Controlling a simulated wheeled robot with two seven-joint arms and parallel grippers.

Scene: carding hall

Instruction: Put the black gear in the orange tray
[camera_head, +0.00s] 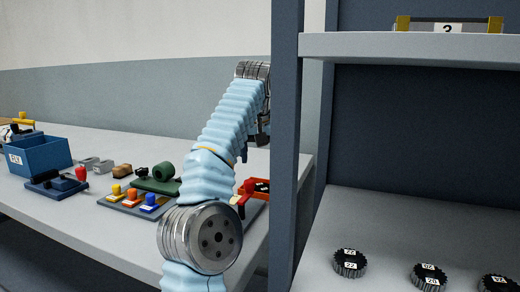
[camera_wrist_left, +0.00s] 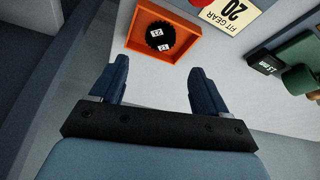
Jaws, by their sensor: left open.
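In the left wrist view the orange tray (camera_wrist_left: 136,42) lies on the light table with a black gear (camera_wrist_left: 154,30) with white labels inside it. The tray is partly hidden behind my arm in the head view (camera_head: 262,186). My left gripper (camera_wrist_left: 157,68) is open and empty, with its fingertips apart from the gear and tray. In the head view the left gripper (camera_head: 262,132) shows small at the far end of my blue-sleeved arm. More black gears (camera_head: 349,263) (camera_head: 428,278) lie on the shelf at the right. My right gripper is not in view.
A sign reading "20 FIT GEAR" (camera_wrist_left: 228,12) stands beside the tray. The shelf unit's dark post (camera_head: 286,150) rises close right of my arm. A blue bin (camera_head: 40,156), a board with coloured knobs (camera_head: 130,203) and a green part (camera_head: 163,170) are on the table.

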